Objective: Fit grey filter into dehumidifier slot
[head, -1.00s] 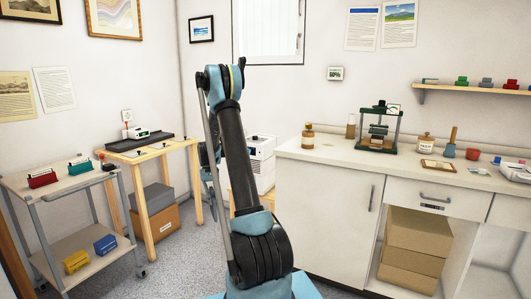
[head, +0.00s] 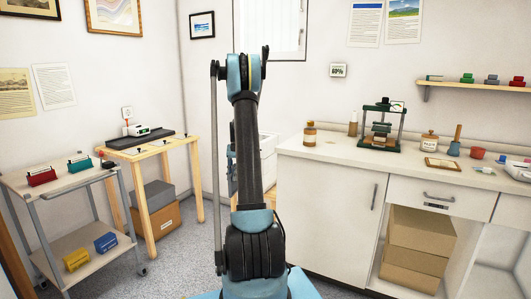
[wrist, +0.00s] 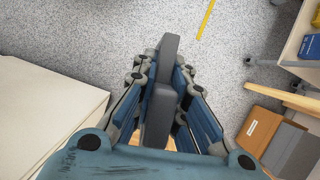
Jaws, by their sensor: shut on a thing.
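In the wrist view my gripper (wrist: 160,100) has its blue fingers closed around a dark grey block-like piece, the grey filter (wrist: 167,62). The filter sticks out past the fingertips over the speckled floor; its lower part lies between the fingers. The white dehumidifier (head: 268,150) stands behind my arm in the head view, left of the counter cabinet. My arm hides much of it, and I cannot make out its slot. The head view hides the filter and most of my gripper behind my arm. The filter looks apart from the dehumidifier, but the gap cannot be judged.
The white counter cabinet (head: 325,220) is on the right, with a bottle (head: 310,134) and a green press (head: 381,128) on top. A wooden bench (head: 150,152) and a grey cart (head: 50,190) stand left. The wrist view shows a pale surface (wrist: 45,105) left of my gripper and open floor above.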

